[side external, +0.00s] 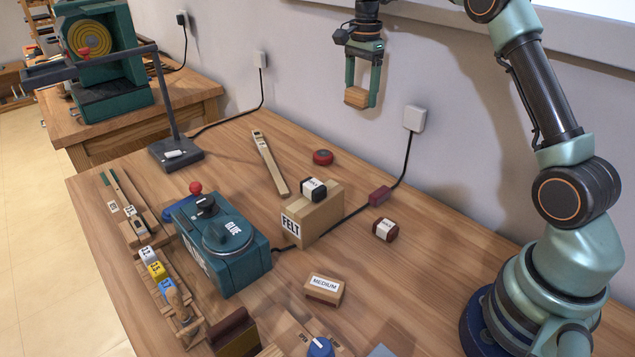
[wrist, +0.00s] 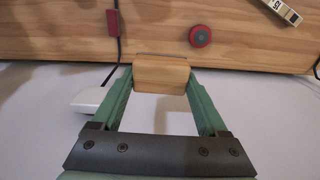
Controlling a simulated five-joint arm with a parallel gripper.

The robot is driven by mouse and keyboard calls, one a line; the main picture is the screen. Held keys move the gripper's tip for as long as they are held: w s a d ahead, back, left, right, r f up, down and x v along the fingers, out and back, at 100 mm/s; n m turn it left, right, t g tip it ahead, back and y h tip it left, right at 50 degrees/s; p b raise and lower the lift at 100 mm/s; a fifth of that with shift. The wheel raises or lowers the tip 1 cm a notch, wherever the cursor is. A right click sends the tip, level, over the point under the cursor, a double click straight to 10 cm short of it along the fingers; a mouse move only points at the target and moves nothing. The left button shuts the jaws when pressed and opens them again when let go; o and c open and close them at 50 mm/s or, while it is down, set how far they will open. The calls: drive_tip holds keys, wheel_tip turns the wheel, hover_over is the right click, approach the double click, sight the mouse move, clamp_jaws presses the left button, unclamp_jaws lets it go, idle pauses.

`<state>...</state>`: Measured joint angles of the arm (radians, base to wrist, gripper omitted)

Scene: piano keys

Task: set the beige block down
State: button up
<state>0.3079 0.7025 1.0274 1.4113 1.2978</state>
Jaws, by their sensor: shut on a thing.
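The beige block (side external: 357,97) is a small wooden block held between the fingertips of my gripper (side external: 363,92), high above the back of the table near the wall. In the wrist view the beige block (wrist: 161,74) sits between the two green fingers of my gripper (wrist: 160,82), one on each side. My gripper is shut on it. The block is clear of the wooden table (side external: 225,150), with nothing touching its underside in the side view.
A red round thing (side external: 323,157) lies on the table, left of a black cable with a dark red box (side external: 379,196). A FELT box (side external: 312,215) with a dark block on top, a teal GLUE machine (side external: 222,245) and a MEDIUM block (side external: 325,288) stand nearer. Bare wood shows between them.

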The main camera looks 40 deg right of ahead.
drive_tip(key=s+a+r+n, duration=0.2)
drive_tip(key=s+a+n, duration=1.1)
drive_tip(key=a+n, duration=0.4)
drive_tip(key=s+d+f+n, duration=0.1)
drive_tip(key=s+f, duration=0.3)
drive_tip(key=shift+f, duration=0.2)
drive_tip(key=r, duration=0.2)
hover_over(313, 259)
wheel_tip(313, 259, down, 20)
drive_tip(key=shift+r, duration=0.25)
drive_tip(key=shift+f, duration=0.15)
